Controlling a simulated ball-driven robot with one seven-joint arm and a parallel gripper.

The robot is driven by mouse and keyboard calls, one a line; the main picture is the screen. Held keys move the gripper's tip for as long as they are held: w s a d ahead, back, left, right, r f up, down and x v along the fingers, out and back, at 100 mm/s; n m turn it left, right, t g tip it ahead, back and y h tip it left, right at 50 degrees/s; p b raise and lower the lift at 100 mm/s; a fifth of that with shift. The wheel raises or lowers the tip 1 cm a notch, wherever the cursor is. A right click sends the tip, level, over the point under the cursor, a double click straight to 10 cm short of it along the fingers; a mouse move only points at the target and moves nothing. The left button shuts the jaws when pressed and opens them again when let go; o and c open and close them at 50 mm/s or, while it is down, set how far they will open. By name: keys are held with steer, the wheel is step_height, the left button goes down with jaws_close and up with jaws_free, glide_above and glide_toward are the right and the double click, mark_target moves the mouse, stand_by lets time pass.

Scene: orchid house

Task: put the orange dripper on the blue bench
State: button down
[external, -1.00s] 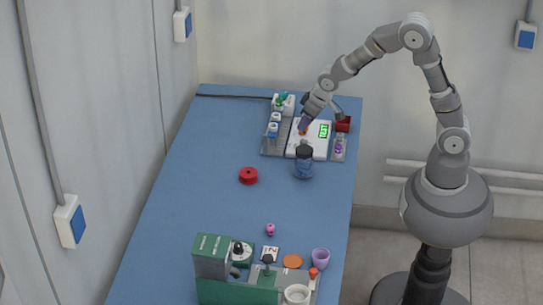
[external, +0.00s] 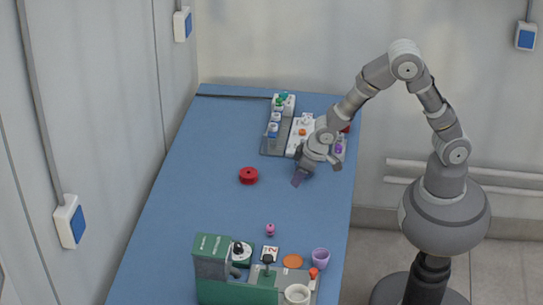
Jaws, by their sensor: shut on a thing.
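My gripper (external: 301,181) points down and to the left over the blue bench (external: 215,215), in front of the white scale (external: 294,143). It is shut, but what it holds is hidden by its fingers and wrist. A small orange piece (external: 302,132) sits on the scale, behind my gripper. I cannot tell whether it is the orange dripper. The dark-capped blue jar seen earlier in front of the scale does not show; my gripper covers that spot.
A red spool (external: 249,176) stands on the bench left of my gripper. A rack with several bottles (external: 272,130) is beside the scale. Near the front are a pink piece (external: 270,230), an orange disc (external: 293,261), a purple cup (external: 321,258) and a green machine (external: 212,257). The bench's left middle is clear.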

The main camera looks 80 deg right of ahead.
steer(key=x, duration=0.4)
steer(key=shift+s+a+f, duration=0.1)
steer(key=shift+s+f, duration=0.1)
steer(key=shift+f, duration=0.15)
steer(key=w+b, duration=0.1)
steer(key=w, duration=0.3)
steer(key=w+a+f+b, duration=0.1)
steer(key=w, duration=0.4)
steer(key=w+b, duration=0.1)
steer(key=w, duration=0.4)
steer(key=shift+w+a+f+b, duration=0.2)
steer(key=shift+w+a+b, duration=0.1)
steer(key=shift+b, duration=0.1)
steer(key=shift+w+f+b, duration=0.1)
steer(key=shift+f+b, duration=0.85)
steer(key=shift+f, duration=0.75)
steer(key=shift+f, duration=0.1)
steer(key=c, duration=0.9)
jaws_free()
